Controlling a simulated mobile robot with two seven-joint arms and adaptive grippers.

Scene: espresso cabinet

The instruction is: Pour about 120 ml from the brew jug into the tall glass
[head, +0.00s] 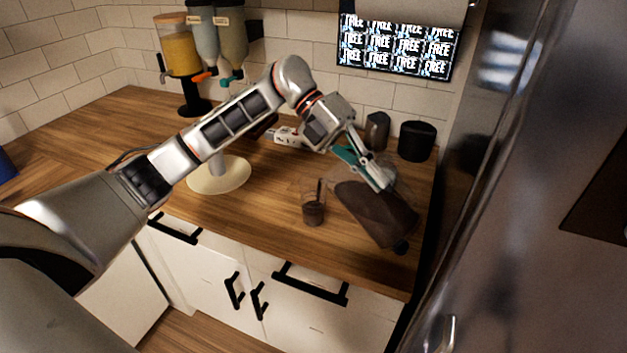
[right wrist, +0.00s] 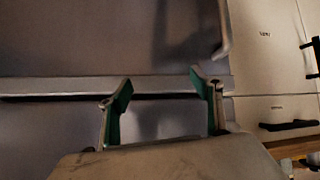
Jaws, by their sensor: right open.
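The brew jug (head: 375,212) is clear, with dark coffee in it. It is tilted, its upper end leaning left toward the tall glass (head: 313,212) and its base at the lower right. The glass stands upright on the wooden counter with dark liquid in its lower part. My left gripper (head: 368,168) is shut on the jug at its upper side; the exact grip is partly hidden by the fingers. I cannot tell whether a stream is falling between jug and glass. My right gripper (right wrist: 160,92) is open and empty in the right wrist view, before a grey metal front.
A black canister (head: 416,141) and a dark grey container (head: 377,131) stand behind the jug. A pale round base (head: 219,175) stands left of the glass. Dispensers (head: 182,55) are at the back left. A tall metal appliance (head: 520,170) bounds the counter at right.

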